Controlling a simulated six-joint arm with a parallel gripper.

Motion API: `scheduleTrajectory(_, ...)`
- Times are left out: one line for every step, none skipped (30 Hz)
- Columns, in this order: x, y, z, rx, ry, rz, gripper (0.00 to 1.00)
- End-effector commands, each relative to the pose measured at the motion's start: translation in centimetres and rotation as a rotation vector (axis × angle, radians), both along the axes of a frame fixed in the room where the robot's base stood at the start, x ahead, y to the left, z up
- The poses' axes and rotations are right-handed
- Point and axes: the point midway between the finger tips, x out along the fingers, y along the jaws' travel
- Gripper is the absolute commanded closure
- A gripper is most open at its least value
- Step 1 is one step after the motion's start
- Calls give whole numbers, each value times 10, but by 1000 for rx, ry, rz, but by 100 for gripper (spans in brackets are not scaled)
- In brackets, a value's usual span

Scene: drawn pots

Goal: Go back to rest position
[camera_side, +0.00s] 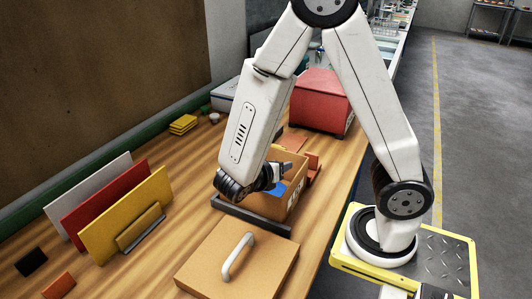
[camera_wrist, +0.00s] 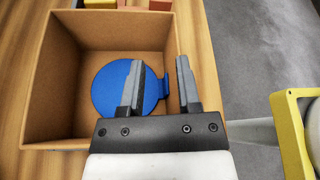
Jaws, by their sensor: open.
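My gripper (camera_wrist: 157,85) is open over a brown open-topped box, with nothing between its two fingers in the wrist view. In the side view my gripper (camera_side: 284,172) is at the box's top, partly hidden by my own wrist. The box (camera_wrist: 62,65) stands on the wooden table and also shows in the side view (camera_side: 290,205). A round blue lid-like piece (camera_wrist: 104,88) with a small tab lies inside the box, below the fingers. One finger covers part of the blue piece. The other finger is near the box's right wall.
A tan lid with a white handle (camera_side: 238,257) lies in front of the box. Upright white, red and yellow panels (camera_side: 128,215) stand at left. A red box (camera_side: 320,98) stands behind. Yellow pieces (camera_side: 183,124) lie at the back left. The table between panels and box is clear.

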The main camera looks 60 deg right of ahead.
Motion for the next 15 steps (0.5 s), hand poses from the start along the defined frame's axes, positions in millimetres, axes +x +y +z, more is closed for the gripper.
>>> scheduleTrajectory(1, 5, 2, 0, -2, 3, 58)
scheduleTrajectory(1, 9, 3, 0, -2, 3, 58)
scheduleTrajectory(2, 13, 5, 0, -2, 4, 58)
scheduleTrajectory(2, 16, 6, 0, -2, 4, 58)
scheduleTrajectory(3, 19, 8, 0, -2, 4, 58)
scheduleTrajectory(3, 24, 10, 0, -2, 4, 58)
scheduleTrajectory(3, 27, 11, 0, -2, 4, 58)
scheduleTrajectory(4, 31, 12, 1, -2, 3, 58)
scheduleTrajectory(4, 35, 14, 0, -2, 3, 58)
scheduleTrajectory(4, 38, 15, 0, -2, 3, 58)
scheduleTrajectory(5, 42, 17, 1, -2, 3, 58)
scheduleTrajectory(5, 46, 18, 1, -2, 4, 58)
scheduleTrajectory(5, 49, 20, 1, -2, 4, 58)
scheduleTrajectory(5, 52, 21, 1, 0, 3, 58)
scheduleTrajectory(6, 55, 22, 1, -1, 3, 58)
